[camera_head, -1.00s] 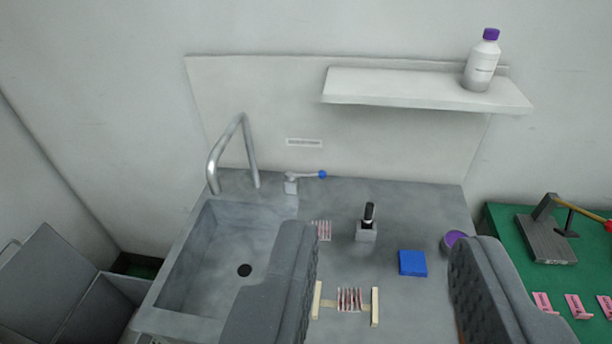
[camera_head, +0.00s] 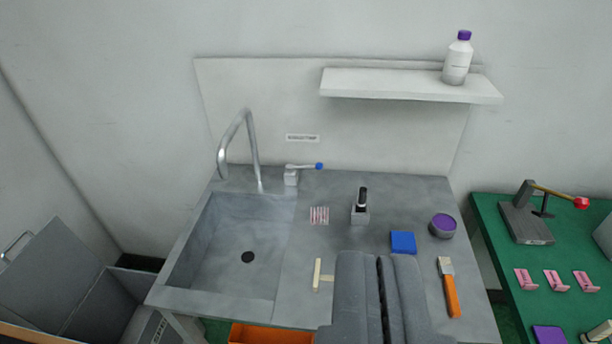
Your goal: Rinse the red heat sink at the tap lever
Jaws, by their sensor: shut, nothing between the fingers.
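A small red-and-white striped finned piece (camera_head: 319,215), which looks like a heat sink, lies on the grey counter right of the sink (camera_head: 232,253). A second striped piece between wooden strips, seen earlier, is now hidden behind my gripper. One pale wooden strip (camera_head: 317,274) still shows left of my gripper. My gripper (camera_head: 380,258) is shut and empty in view, in front of the counter's near middle.
A black-topped item in a grey holder (camera_head: 360,215), a blue block (camera_head: 403,242), a purple-topped tin (camera_head: 442,226) and an orange-handled brush (camera_head: 450,290) stand or lie on the right. A shelf (camera_head: 400,88) holds a bottle (camera_head: 457,60). A green table (camera_head: 490,215) is at right.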

